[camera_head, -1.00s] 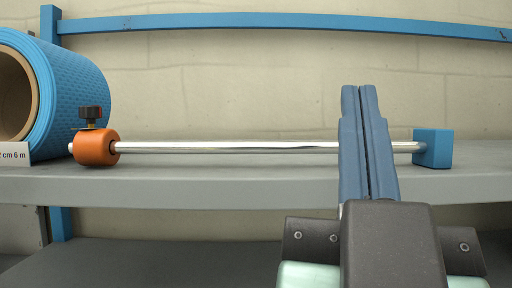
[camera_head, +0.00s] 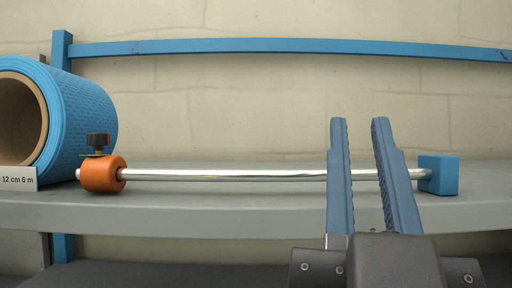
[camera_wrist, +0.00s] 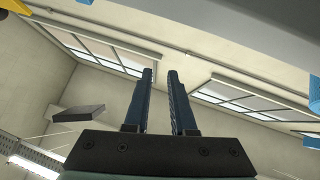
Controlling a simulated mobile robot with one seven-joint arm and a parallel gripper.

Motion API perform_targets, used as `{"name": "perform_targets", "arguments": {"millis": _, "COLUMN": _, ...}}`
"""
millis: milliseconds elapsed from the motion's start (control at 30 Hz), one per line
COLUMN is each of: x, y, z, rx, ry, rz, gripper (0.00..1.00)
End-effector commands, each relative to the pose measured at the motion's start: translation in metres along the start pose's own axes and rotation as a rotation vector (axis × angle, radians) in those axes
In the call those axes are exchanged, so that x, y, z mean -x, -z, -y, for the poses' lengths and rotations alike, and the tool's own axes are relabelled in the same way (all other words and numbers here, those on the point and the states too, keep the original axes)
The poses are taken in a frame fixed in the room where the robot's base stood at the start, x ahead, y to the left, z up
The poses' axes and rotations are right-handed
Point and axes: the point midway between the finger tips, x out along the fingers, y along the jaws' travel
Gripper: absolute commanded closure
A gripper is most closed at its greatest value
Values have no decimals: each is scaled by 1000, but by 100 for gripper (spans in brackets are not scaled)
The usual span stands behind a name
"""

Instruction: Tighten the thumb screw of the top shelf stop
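The shelf stop is an orange collar (camera_head: 103,174) at the left end of a shiny metal rod (camera_head: 240,175). A black thumb screw (camera_head: 98,141) stands upright on top of the collar. The rod's right end meets a blue block (camera_head: 439,175) at the shelf's front edge. My gripper (camera_head: 360,121) is open and empty, its two blue fingers pointing up in front of the rod's right part, well to the right of the thumb screw. In the wrist view the gripper (camera_wrist: 160,72) also shows a gap between its fingers; the stop is not seen there.
A large blue roll (camera_head: 82,115) with a cardboard core lies on the grey shelf (camera_head: 240,215) behind and left of the collar. A white label (camera_head: 18,179) sits at the left edge. A blue rail (camera_head: 290,46) crosses the back. The space before the rod's middle is clear.

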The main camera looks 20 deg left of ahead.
Motion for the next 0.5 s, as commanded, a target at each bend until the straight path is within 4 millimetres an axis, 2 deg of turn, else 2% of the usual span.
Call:
{"name": "perform_targets", "arguments": {"millis": 33, "x": -8, "y": 3, "z": 2, "rx": -26, "ry": 14, "rz": 26, "gripper": 66}}
{"name": "perform_targets", "arguments": {"millis": 67, "x": -12, "y": 2, "z": 5, "rx": -48, "ry": 26, "rz": 50, "gripper": 61}}
{"name": "perform_targets", "arguments": {"millis": 167, "x": -26, "y": 0, "z": 20, "rx": -148, "ry": 101, "rz": 165, "gripper": 61}}
{"name": "perform_targets", "arguments": {"millis": 267, "x": -34, "y": 0, "z": 46, "rx": -256, "ry": 225, "rz": 305, "gripper": 61}}
{"name": "perform_targets", "arguments": {"millis": 367, "x": -32, "y": 6, "z": 78, "rx": -340, "ry": 381, "rz": 438, "gripper": 61}}
{"name": "perform_targets", "arguments": {"millis": 500, "x": -12, "y": 22, "z": 117, "rx": -399, "ry": 616, "rz": 585, "gripper": 61}}
